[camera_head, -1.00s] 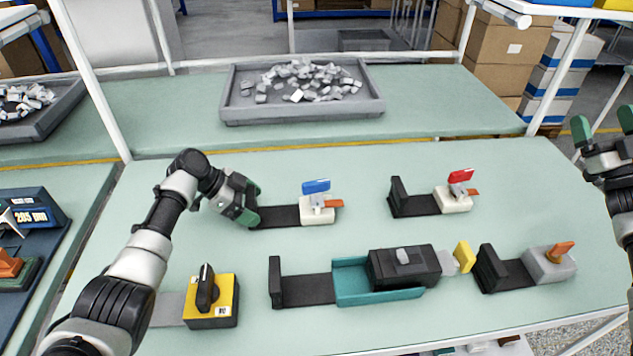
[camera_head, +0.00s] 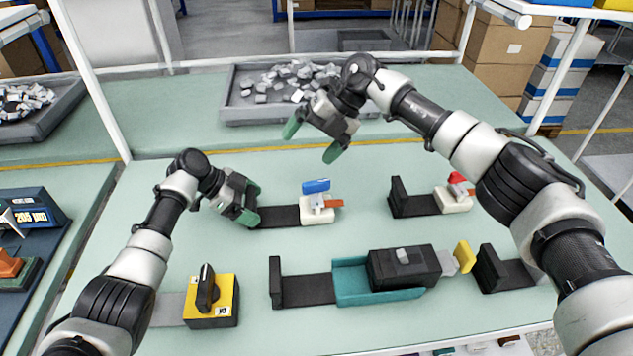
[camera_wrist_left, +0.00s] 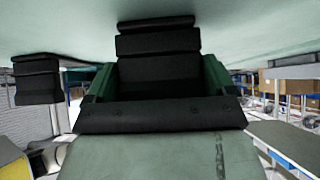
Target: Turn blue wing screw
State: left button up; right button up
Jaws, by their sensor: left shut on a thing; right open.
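The blue wing screw (camera_head: 316,186) stands on a white block (camera_head: 317,211) with an orange tab, at the right end of a black bracket (camera_head: 278,215). My left gripper (camera_head: 250,203) is shut on the upright left end of that bracket. In the left wrist view the black bracket (camera_wrist_left: 158,72) sits between the green fingers. My right gripper (camera_head: 313,142) is open and empty, above and behind the blue wing screw, with its green fingers pointing down and apart. It does not touch the screw.
In front are a yellow switch box (camera_head: 212,301) and a teal tray (camera_head: 350,283) holding a black box (camera_head: 404,266). A grey bin (camera_head: 240,112) of parts stands behind.

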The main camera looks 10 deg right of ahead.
aim_at(317, 182)
jog(key=f+h, duration=0.2)
jog(key=f, duration=0.1)
jog(key=f+n+h, duration=0.1)
jog(key=f+h, duration=0.2)
jog(key=f, duration=0.1)
jog(key=d+f+n+t+h, duration=0.1)
jog(key=f+h, duration=0.1)
jog(key=f, duration=0.2)
jog(key=shift+w+f+h, duration=0.2)
jog(key=shift+f+h, duration=0.05)
jog(key=shift+h, duration=0.15)
jog(key=shift+c, duration=0.4)
jog(key=c, duration=0.9)
jog(key=shift+o, duration=0.2)
